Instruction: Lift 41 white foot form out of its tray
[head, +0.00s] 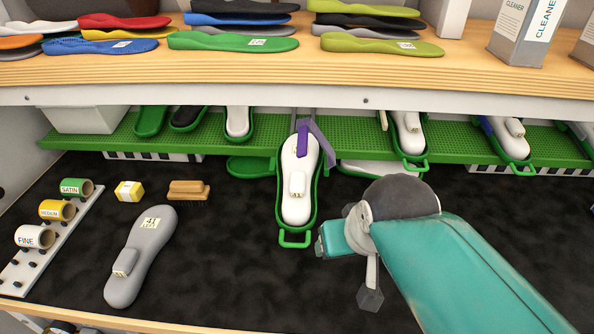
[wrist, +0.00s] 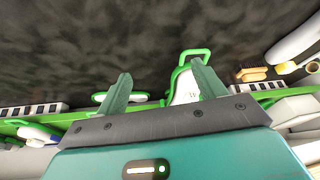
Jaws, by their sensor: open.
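A white foot form (head: 298,206) lies in a narrow green tray (head: 294,240) that juts from the green rack over the dark mat. A purple piece (head: 303,140) lies over its far end. A block with small pegs stands on the form; I cannot read a number on it. In the head view my gripper is to the right of the tray's handle, mostly hidden behind my arm. The tray handle (wrist: 192,54) and part of the white form (wrist: 186,94) show beside the right finger.
A grey foot form (head: 150,246) marked 41 lies on the mat at left, near sanding rolls (head: 58,210), a yellow block (head: 129,191) and a wooden brush (head: 188,190). Other trays with forms (head: 410,138) line the rack (head: 350,128). A shelf (head: 300,66) with insoles overhangs it.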

